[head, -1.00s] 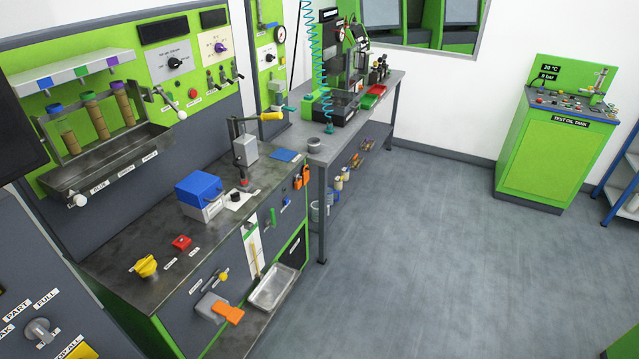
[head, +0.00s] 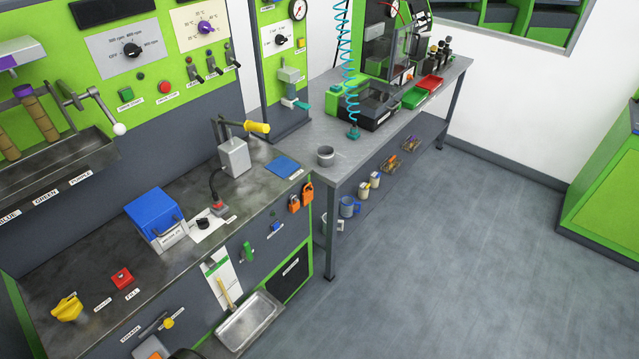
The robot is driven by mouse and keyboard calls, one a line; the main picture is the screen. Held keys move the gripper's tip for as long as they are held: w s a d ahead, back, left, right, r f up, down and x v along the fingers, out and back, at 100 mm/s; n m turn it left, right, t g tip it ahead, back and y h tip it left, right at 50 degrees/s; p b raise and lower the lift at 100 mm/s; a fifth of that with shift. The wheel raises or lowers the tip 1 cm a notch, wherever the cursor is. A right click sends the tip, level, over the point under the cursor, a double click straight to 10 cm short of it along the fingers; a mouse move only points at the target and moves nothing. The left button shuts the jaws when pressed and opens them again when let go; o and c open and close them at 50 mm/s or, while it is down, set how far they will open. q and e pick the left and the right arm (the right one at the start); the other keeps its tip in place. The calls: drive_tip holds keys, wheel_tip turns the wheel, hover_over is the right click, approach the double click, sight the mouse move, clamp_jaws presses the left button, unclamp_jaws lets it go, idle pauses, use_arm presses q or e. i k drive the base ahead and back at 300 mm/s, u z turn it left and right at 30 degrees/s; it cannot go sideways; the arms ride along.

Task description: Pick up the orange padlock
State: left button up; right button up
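Two orange padlocks hang side by side on the front face of the bench, near its right corner. The left one (head: 294,204) is a little lower than the right one (head: 307,194), and both have dark shackles. Neither gripper can be made out in the head view, and nothing is seen touching the padlocks. A dark rounded shape shows at the bottom edge, too cut off to identify.
The dark-topped bench (head: 90,255) carries a blue-lidded box (head: 153,214) and a lever press (head: 233,157). A metal tray (head: 250,320) juts from its front. A grey table (head: 330,183) adjoins on the right. The floor (head: 450,260) to the right is clear.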

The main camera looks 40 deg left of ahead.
sight(294, 206)
drive_tip(key=i, duration=2.8)
drive_tip(key=u, duration=3.55)
